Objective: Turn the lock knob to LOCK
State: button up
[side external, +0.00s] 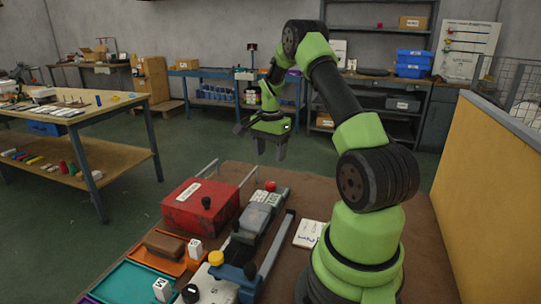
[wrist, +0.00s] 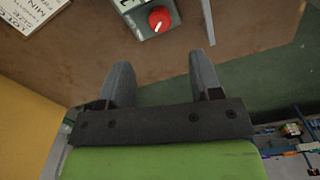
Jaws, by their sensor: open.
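A red knob (wrist: 159,19) with a white pointer line sits on a grey control box (wrist: 140,24) at the top of the wrist view. In the side view the red knob (side external: 270,186) is at the far end of the grey box (side external: 259,207). I cannot read a LOCK mark, and cannot tell for sure that this is the lock knob. My gripper (side external: 262,143) is open and empty, well above the bench and apart from the knob. In the wrist view my gripper's (wrist: 160,62) two fingers are spread, with the knob beyond the gap between them.
A red box (side external: 190,212) with a black knob and an upright metal frame stands left of the grey box. Orange (side external: 178,262) and teal (side external: 130,282) trays lie at the front left. A white card (side external: 309,234) lies near my base. A yellow panel (side external: 490,190) stands right.

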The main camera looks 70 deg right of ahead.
aim_at(270, 183)
jog(key=shift+c, duration=1.4)
notch_tip(270, 183, down, 10)
jog(key=n, duration=0.5)
